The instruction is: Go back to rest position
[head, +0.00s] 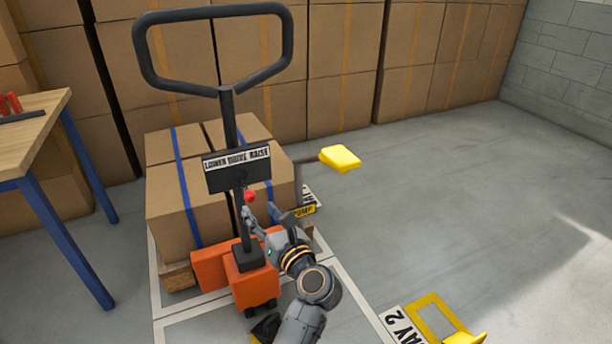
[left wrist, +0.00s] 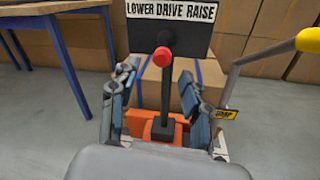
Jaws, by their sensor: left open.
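My left gripper (head: 264,214) is open beside the orange pallet truck (head: 250,277). In the left wrist view the open fingers (left wrist: 160,72) stand on either side of a dark lever with a red knob (left wrist: 163,57), with gaps visible. The red knob (head: 249,197) shows just above the gripper in the head view. Behind it is a black panel (head: 237,168) reading "LOWER DRIVE RAISE", below the truck's black loop handle (head: 212,97). The lower part of the lever is partly hidden in the head view. My right gripper is not in view.
Strapped cartons (head: 170,215) stand on a pallet behind the truck. A yellow pedal (head: 340,158) on a rod sticks out right, near a "PUMP" label (head: 304,210). A wooden table (head: 35,130) stands left. Stacked boxes (head: 330,60) line the back.

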